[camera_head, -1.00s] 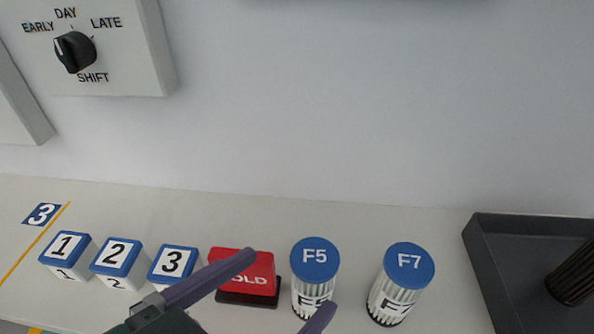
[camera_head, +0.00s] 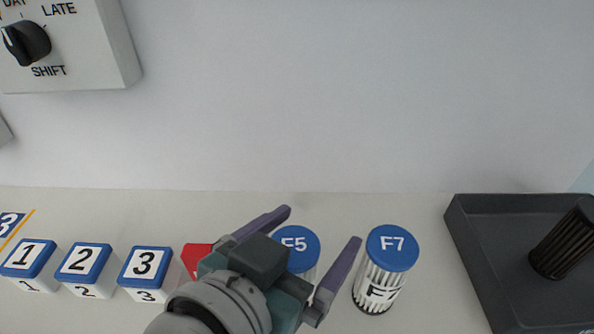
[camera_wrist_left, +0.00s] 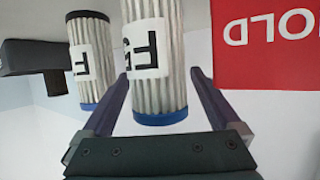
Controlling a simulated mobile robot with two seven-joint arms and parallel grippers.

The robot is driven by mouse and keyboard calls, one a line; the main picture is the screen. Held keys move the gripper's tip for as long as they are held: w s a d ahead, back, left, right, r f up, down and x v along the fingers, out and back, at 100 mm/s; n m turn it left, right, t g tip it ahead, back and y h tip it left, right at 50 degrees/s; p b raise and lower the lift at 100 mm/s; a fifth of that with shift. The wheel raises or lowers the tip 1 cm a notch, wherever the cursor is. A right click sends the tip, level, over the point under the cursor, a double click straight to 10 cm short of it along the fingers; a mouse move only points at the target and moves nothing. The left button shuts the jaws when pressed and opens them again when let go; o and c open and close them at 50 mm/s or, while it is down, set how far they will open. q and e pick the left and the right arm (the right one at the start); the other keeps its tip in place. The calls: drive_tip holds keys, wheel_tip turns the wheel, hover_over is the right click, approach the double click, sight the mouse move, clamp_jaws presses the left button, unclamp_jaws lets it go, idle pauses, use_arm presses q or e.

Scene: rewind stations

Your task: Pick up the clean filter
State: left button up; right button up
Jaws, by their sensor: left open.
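Two white pleated filters with blue caps stand upright on the shelf: F5 (camera_head: 300,250), partly hidden by my left gripper, and F7 (camera_head: 386,268) to its right. My left gripper (camera_head: 320,226) is open, with F5's cap showing between its fingers. In the left wrist view, F5 (camera_wrist_left: 155,60) appears upside down between the two fingers, with no clear contact. F7 (camera_wrist_left: 92,60) stands to the left of them there. A dark, dirty-looking filter (camera_head: 562,245) leans in the dark tray. My right gripper is not in view.
The dark tray's rim (camera_head: 466,250) lies at the right. A red HOLD block (camera_head: 194,258) is mostly hidden behind my left gripper; its face shows in the wrist view (camera_wrist_left: 265,40). Blocks 1 (camera_head: 30,256), 2 (camera_head: 84,262) and 3 (camera_head: 146,266) stand left.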

use_arm(q)
drive_tip(key=c, duration=1.4)
drive_tip(key=shift+c, duration=0.6)
drive_tip(key=shift+r, duration=0.15)
